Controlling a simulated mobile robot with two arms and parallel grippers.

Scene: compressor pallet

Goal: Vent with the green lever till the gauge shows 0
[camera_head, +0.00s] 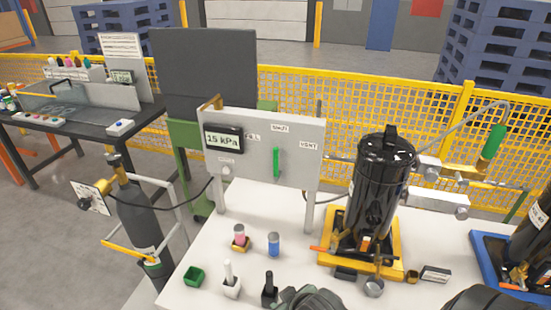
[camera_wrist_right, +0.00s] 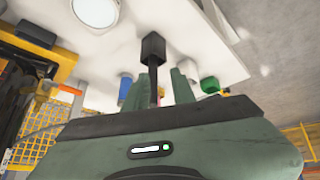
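The green lever (camera_head: 277,161) stands upright on the grey valve panel (camera_head: 240,165), its upper end below the SHUT label (camera_head: 280,128). The VENT label (camera_head: 309,146) is to its right and the FILL label (camera_head: 252,137) to its left. The gauge (camera_head: 222,139) reads 15 kPa. My right gripper (camera_wrist_right: 162,74) is well below the panel, low over the table. Its fingers look apart, with the thin stem of a black-based item (camera_wrist_right: 152,48) between them; the item also shows in the head view (camera_head: 269,290). My left gripper is out of view.
A black compressor (camera_head: 378,180) stands on a yellow base right of the panel. A gas cylinder (camera_head: 140,215) is at left.

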